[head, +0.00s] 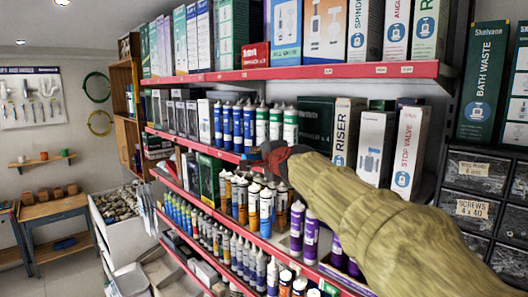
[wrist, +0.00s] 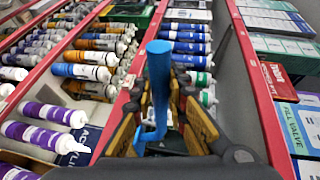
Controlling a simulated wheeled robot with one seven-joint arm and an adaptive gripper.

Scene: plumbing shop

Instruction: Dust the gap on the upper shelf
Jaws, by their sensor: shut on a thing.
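My gripper (head: 268,158) is at the shelf rack, in front of the red edge below the blue and green tubes. In the wrist view my gripper (wrist: 162,108) is shut on a blue tool (wrist: 158,62) with a thick straight part and a thin hooked part. I cannot make out bristles or a dusting head. In the head view only a small blue bit of it (head: 250,156) shows. The upper shelf (head: 300,73) has a red edge and bears upright boxes; the wrist view shows its edge (wrist: 252,75) on the right. My arm hides part of the shelf below.
Blue tubes (head: 228,125) and green-labelled tubes (head: 276,124) stand close beyond my gripper. A RISER box (head: 346,130) and a STOP-VALVE box (head: 408,145) stand to the right. Floor is clear at the left.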

